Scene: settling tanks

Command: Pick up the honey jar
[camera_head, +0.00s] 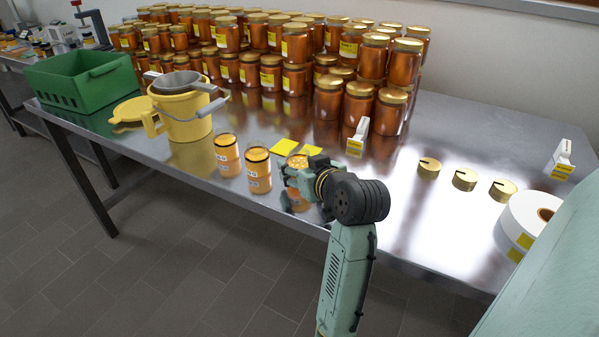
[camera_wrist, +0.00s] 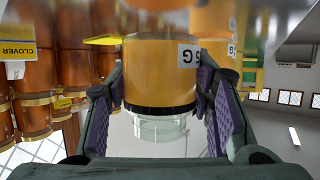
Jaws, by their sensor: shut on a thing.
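A honey jar (camera_wrist: 160,75) with amber contents, a small white label and a clear glass band at one end sits between the two purple-padded fingers of my gripper in the wrist view. In the head view, the held jar (camera_head: 297,160) shows only partly behind my gripper (camera_head: 292,184). The gripper is shut on the jar's sides. I cannot tell whether the jar touches the table. Two similar amber jars (camera_head: 258,170) and (camera_head: 227,155) stand just left of it. My arm reaches in from the front edge.
A large stack of gold-lidded jars (camera_head: 270,72) fills the back of the steel table (camera_head: 440,225). Yellow cards (camera_head: 284,146) lie behind the gripper. A yellow bucket (camera_head: 183,118) and green crate (camera_head: 85,85) stand left. Gold lids (camera_head: 465,179) and a white roll (camera_head: 520,222) lie right.

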